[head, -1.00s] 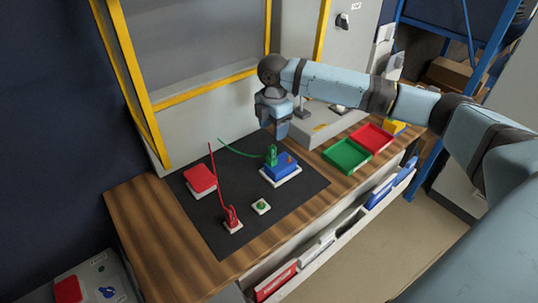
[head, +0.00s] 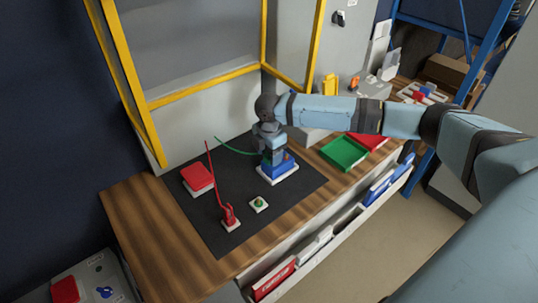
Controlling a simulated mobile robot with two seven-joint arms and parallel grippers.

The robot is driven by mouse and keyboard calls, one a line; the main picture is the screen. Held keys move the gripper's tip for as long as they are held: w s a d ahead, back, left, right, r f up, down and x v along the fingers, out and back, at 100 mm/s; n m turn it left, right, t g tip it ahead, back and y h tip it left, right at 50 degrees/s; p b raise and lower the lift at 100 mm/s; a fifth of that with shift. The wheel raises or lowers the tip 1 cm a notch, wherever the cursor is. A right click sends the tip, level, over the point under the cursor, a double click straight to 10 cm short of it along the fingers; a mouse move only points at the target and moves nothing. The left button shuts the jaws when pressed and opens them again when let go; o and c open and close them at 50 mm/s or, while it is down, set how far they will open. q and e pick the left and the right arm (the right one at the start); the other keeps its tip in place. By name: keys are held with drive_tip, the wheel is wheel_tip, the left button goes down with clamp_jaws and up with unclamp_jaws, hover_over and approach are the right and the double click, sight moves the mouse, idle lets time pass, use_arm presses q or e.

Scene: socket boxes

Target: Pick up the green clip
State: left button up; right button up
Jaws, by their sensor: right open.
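The green clip (head: 266,158) stands at the left side of the blue socket box (head: 280,169), mostly hidden by my right gripper. A green wire (head: 236,150) curves away from it to the left. My right gripper (head: 272,158) points down right at the clip, with its jaws open. I cannot tell whether the clip is between the fingers or just behind them. My left gripper is not in view.
A red box (head: 197,177), a red clip with an upright wire (head: 229,216) and a small green button on a white base (head: 259,203) share the black mat (head: 295,190). A green tray (head: 344,152) and a partly hidden red tray (head: 371,141) lie to the right.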

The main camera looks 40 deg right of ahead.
drive_tip(key=c, duration=1)
drive_tip(key=shift+o, duration=0.3)
drive_tip(key=shift+r, duration=0.2)
drive_tip(key=shift+r, duration=0.3)
wheel_tip(320, 180, up, 3)
drive_tip(key=shift+s+f, duration=0.15)
drive_tip(key=s+d, duration=0.1)
drive_tip(key=s, duration=1.6)
drive_tip(key=shift+s+d, duration=0.2)
drive_tip(key=shift+s, duration=0.15)
